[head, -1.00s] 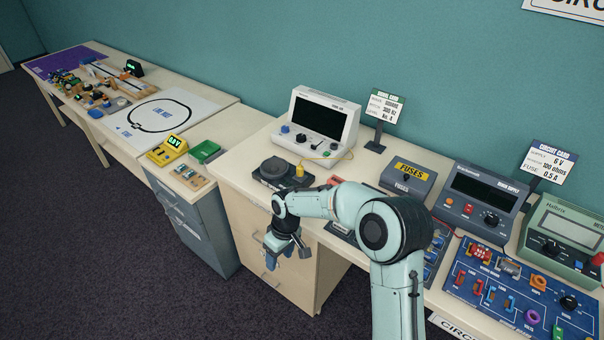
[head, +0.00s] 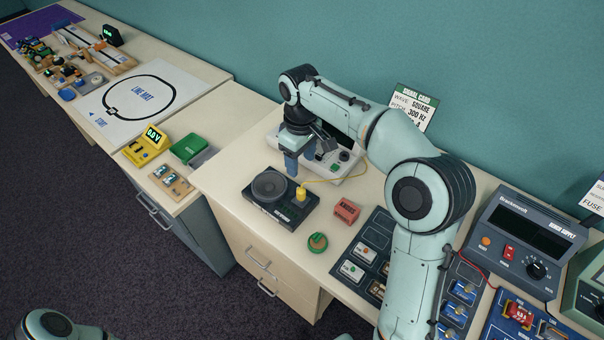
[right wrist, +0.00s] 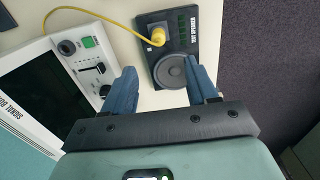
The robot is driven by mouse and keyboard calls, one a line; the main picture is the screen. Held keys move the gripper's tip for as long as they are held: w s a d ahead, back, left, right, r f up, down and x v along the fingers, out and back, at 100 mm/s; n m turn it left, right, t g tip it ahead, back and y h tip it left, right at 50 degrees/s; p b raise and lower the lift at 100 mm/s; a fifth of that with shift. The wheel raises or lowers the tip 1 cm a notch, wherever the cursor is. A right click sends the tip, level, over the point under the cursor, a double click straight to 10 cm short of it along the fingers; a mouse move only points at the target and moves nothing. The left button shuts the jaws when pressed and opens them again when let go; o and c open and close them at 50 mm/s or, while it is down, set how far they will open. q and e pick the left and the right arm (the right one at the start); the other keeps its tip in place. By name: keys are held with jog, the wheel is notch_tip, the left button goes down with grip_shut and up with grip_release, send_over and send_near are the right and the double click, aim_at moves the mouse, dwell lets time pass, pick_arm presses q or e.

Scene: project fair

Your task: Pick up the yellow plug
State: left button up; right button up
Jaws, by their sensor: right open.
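The yellow plug (head: 300,193) stands upright on the right side of the black test speaker unit (head: 262,212), and a yellow cable (head: 345,181) runs from it to the white signal unit (head: 345,163). In the right wrist view the plug (right wrist: 158,37) is at the top, beyond the round speaker cone. My right gripper (head: 291,165) is above and behind the speaker unit, fingers pointing down. In the right wrist view its blue fingers (right wrist: 160,84) are apart and empty, with the plug beyond them, untouched. Part of my left arm shows at the bottom left; its gripper is not in view.
A red block (head: 346,211) and a green round roll (head: 317,242) lie right of the speaker unit. A dark board with switches (head: 363,250) and the bench supply (head: 521,240) stand further right. The line mat (head: 142,92) is on the left table.

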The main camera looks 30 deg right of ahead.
jog(key=b, duration=0.1)
send_over(301, 188)
notch_tip(301, 188, down, 7)
jog(key=shift+s+f, duration=0.1)
jog(key=shift+f, duration=0.65)
jog(key=shift+f+b, duration=0.3)
jog(key=shift+f, duration=2.05)
pick_arm(q)
jog(key=shift+s+d+f, duration=0.2)
jog(key=shift+s+f, duration=0.65)
jog(key=shift+f, duration=0.25)
pick_arm(e)
grip_shut()
